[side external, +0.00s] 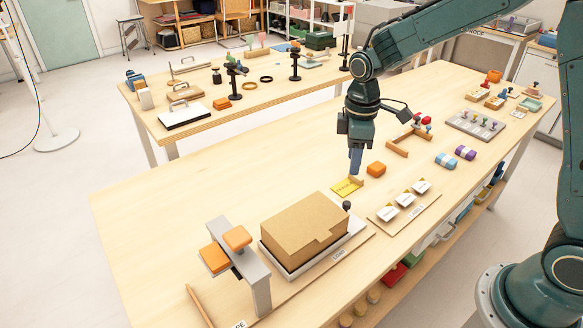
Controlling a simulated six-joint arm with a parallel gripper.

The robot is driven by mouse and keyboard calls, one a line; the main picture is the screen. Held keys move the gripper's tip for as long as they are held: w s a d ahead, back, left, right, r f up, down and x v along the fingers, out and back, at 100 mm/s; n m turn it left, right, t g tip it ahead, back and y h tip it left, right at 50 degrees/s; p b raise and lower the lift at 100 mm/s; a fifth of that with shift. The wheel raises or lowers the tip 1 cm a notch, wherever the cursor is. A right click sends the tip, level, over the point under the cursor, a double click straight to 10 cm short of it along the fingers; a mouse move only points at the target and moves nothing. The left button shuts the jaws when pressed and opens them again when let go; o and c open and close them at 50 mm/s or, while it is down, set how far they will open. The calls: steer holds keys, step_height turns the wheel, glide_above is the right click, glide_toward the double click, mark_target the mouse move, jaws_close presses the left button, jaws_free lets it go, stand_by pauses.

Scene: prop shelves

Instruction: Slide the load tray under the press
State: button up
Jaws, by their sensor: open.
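The load tray (354,230) is a pale shallow tray on a wooden base board marked LOAD. A brown cardboard box (303,232) sits in it, and a dark knob (346,206) stands at its far right end. The press (255,280) is a grey gantry with orange pads, just left of the tray at the front of the table. The tray is beside the press, not under it. My gripper (356,174) points down, open, above the table behind the tray and knob. Its fingers are near a yellow card (345,188) and an orange block (376,169); contact is unclear.
A board with several white cards (405,201) lies right of the tray. A wooden bracket (398,150) and blue and purple rolls (446,161) lie farther right. A wooden rod (200,306) lies left of the press. The table's left part is clear.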

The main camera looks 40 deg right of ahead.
mark_target(347, 202)
step_height(347, 202, down, 13)
stand_by(0.7)
jaws_close()
